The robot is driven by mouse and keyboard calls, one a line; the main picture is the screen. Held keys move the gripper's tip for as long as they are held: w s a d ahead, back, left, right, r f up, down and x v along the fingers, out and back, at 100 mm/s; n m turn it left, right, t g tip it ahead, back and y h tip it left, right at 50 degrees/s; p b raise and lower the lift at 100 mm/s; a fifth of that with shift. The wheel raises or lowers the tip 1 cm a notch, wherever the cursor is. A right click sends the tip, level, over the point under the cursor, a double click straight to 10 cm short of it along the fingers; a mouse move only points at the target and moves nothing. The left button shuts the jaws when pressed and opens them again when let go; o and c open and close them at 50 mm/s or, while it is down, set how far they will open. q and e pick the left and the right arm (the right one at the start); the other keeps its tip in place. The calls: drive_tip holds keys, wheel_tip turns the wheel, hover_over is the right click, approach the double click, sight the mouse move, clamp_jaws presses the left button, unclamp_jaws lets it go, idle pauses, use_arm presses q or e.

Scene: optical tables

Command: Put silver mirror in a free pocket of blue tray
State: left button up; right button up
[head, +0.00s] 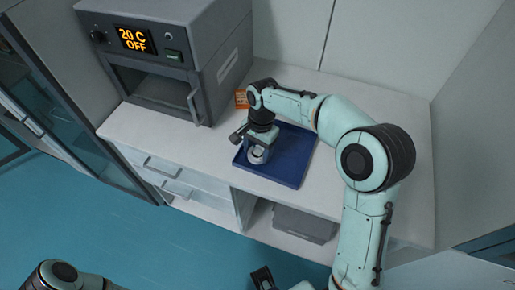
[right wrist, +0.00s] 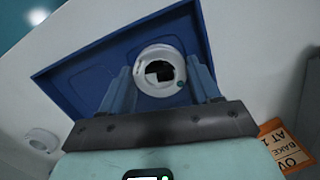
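The silver mirror (right wrist: 145,86), a pale round mount with a dark centre, sits between the fingers of my right gripper (right wrist: 160,78) in the right wrist view. Both fingers appear to touch its sides. In the head view the mirror (head: 257,155) is at the left part of the blue tray (head: 292,172), under my right gripper (head: 258,148). I cannot tell whether it rests in a pocket or hangs just above. Empty shallow pockets show beside it on the blue tray (right wrist: 62,80). My left gripper (head: 262,278) is partly visible at the bottom edge; its fingers are unclear.
A grey oven (head: 165,60) stands on the white counter (head: 150,128) left of the tray. A grey bin (head: 305,225) is under the counter. The counter's front left is clear.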

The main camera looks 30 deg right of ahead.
sight(260, 149)
drive_tip(key=shift+o, duration=0.4)
drive_tip(key=shift+r, duration=0.35)
wheel_tip(260, 149, up, 12)
drive_tip(key=d+p, duration=0.1)
drive_tip(key=p, duration=0.1)
drive_tip(key=shift+w+d+f, duration=0.15)
drive_tip(key=shift+w+f, duration=0.1)
